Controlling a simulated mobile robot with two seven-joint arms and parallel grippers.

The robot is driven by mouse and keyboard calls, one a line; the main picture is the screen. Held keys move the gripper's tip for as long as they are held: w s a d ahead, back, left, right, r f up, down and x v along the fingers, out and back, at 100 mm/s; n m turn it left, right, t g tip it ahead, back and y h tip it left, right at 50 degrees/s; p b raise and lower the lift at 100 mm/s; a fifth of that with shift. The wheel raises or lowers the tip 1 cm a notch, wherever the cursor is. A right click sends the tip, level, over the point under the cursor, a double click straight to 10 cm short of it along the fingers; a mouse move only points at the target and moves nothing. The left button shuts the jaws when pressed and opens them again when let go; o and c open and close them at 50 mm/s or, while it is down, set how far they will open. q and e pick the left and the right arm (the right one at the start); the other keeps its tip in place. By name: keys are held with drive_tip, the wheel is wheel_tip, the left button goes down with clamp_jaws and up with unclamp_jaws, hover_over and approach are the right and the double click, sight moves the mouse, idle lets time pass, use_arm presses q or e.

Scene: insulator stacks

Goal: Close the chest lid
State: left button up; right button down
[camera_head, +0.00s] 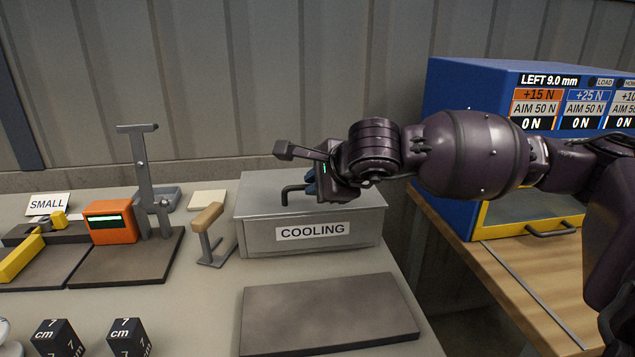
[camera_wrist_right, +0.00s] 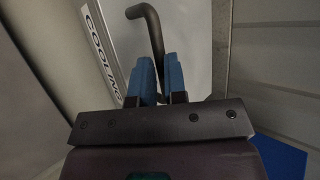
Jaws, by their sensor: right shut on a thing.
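The chest is a grey box labelled COOLING (camera_head: 312,232) at the middle of the head view. Its flat lid (camera_head: 258,193) lies level on top, and no gap shows along the front edge. A dark bent handle (camera_head: 288,190) rises from the lid; it also shows in the right wrist view (camera_wrist_right: 153,32). My right gripper (camera_head: 311,184) is over the lid at the handle. In the right wrist view its blue fingers (camera_wrist_right: 160,78) are close together on either side of the handle's lower part, shut on it. My left gripper is not in view.
A dark flat plate (camera_head: 325,312) lies in front of the chest. A stand with a wooden grip (camera_head: 207,222) is close on its left. An orange device (camera_head: 110,222) and a lever press (camera_head: 146,180) stand further left. A blue machine (camera_head: 455,110) stands on the right.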

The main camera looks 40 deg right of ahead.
sight(311, 206)
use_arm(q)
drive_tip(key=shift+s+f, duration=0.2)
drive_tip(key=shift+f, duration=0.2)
use_arm(e)
drive_tip(key=f, duration=0.3)
drive_tip(key=shift+s+a+f+g, duration=0.1)
drive_tip(key=shift+s+a+g, duration=0.1)
drive_tip(key=shift+s+g, duration=0.2)
drive_tip(key=c, duration=1.2)
unclamp_jaws()
drive_tip(key=shift+o, duration=0.2)
drive_tip(key=shift+s+r+p, duration=0.25)
drive_tip(key=shift+r+p, duration=0.05)
drive_tip(key=shift+r, duration=0.2)
use_arm(q)
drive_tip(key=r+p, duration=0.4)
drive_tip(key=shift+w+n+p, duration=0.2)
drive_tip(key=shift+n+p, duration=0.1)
drive_tip(key=shift+p, duration=0.1)
use_arm(e)
drive_tip(key=v, duration=1.1)
drive_tip(key=shift+w+r+t, duration=0.25)
drive_tip(key=shift+r+t, duration=0.05)
drive_tip(key=shift+d, duration=0.1)
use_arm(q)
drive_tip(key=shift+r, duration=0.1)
